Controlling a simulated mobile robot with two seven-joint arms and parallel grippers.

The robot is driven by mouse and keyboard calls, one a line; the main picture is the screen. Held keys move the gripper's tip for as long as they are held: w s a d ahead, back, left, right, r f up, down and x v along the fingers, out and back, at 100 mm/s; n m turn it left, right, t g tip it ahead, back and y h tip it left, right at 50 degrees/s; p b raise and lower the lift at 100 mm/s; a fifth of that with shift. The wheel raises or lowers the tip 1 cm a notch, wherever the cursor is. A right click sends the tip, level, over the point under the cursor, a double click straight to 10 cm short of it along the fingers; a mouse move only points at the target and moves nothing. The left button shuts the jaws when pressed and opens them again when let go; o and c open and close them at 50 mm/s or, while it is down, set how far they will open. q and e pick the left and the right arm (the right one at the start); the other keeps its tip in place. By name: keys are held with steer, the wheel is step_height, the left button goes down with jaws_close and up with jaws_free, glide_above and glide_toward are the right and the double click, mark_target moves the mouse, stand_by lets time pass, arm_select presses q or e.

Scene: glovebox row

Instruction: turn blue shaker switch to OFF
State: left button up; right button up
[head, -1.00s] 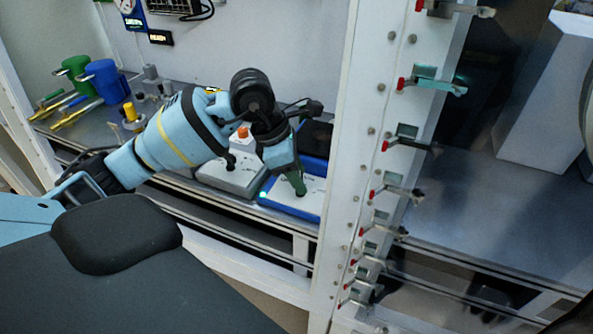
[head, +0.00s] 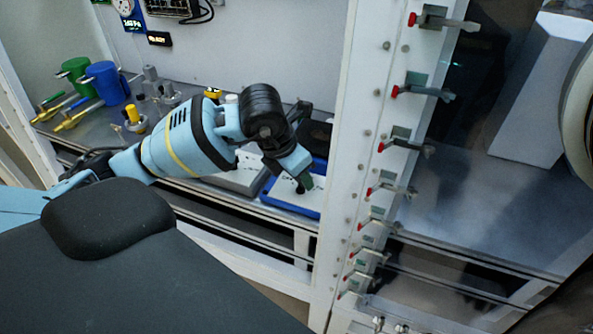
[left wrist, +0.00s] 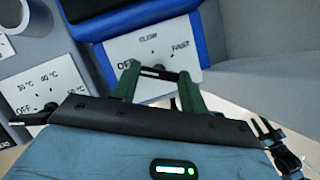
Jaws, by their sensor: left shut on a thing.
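The blue shaker (head: 272,196) stands on the bench with its white front panel facing me. In the left wrist view the blue housing (left wrist: 214,35) and white panel (left wrist: 152,44) show, marked SLOW, FAST and OFF, with OFF at the lower left. My left gripper (head: 304,183) is at this panel. In the left wrist view its two green fingers (left wrist: 158,72) stand on either side of the small dark switch (left wrist: 155,72) and are shut on it. Which mark the switch points to I cannot tell. My right gripper is not in view.
A grey device (head: 238,180) with temperature marks and its own OFF stands close left of the shaker. A white frame post (head: 345,170) with several red-tipped levers rises close on the right. Green (head: 75,68) and blue (head: 106,82) mugs stand at the far left.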

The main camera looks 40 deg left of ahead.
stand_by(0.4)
arm_select(q)
steer(key=o, duration=1)
steer(key=v, duration=0.8)
steer(key=shift+f, duration=0.1)
steer(key=shift+s, duration=0.1)
